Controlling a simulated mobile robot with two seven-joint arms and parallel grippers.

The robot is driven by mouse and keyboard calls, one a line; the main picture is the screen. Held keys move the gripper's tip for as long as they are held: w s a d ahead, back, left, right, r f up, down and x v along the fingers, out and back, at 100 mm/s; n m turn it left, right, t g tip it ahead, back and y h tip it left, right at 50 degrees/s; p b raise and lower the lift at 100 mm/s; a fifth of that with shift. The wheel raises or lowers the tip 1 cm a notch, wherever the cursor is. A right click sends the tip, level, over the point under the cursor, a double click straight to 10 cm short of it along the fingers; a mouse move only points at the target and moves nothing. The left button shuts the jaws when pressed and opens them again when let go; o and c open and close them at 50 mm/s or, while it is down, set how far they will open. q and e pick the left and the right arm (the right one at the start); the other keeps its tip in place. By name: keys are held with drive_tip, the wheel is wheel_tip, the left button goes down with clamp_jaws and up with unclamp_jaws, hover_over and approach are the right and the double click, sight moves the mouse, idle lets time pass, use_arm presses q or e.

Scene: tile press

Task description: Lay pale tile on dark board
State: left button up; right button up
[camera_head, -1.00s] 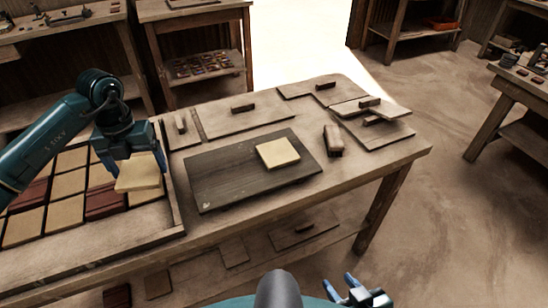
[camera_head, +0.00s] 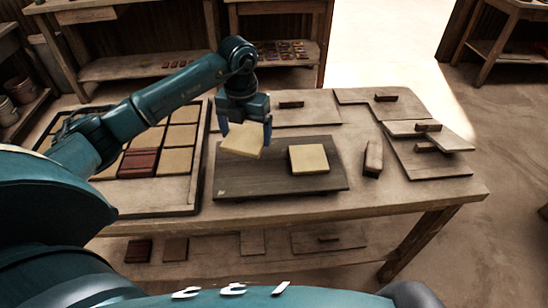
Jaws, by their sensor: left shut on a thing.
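My left gripper (camera_head: 245,134) is shut on a pale tile (camera_head: 241,142), which it holds slightly tilted over the left part of the dark board (camera_head: 270,180). A small gap seems to lie between the held tile and the board, but I cannot tell its height. Another pale tile (camera_head: 308,158) lies flat on the right part of the dark board, apart from the held one. A tray (camera_head: 150,204) of pale and dark red tiles stands at the left of the table, partly hidden by my left arm. My right gripper is not in view.
A wooden block (camera_head: 373,158) stands right of the dark board. Flat boards with handles (camera_head: 428,157) lie along the back and right of the table (camera_head: 420,196). Loose tiles (camera_head: 138,250) lie on the lower shelf.

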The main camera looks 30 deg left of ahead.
sight(245, 137)
use_arm(q)
wheel_tip(245, 137, down, 4)
drive_tip(key=shift+a+f, duration=0.1)
drive_tip(key=shift+f, duration=0.05)
drive_tip(key=shift+f+p, duration=0.4)
drive_tip(key=shift+f, duration=1.6)
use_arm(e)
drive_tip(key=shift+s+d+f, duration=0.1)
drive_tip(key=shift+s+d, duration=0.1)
use_arm(q)
drive_tip(key=shift+f, duration=0.1)
drive_tip(key=o, duration=0.7)
drive_tip(key=shift+f, duration=0.1)
drive_tip(key=shift+o, duration=1.3)
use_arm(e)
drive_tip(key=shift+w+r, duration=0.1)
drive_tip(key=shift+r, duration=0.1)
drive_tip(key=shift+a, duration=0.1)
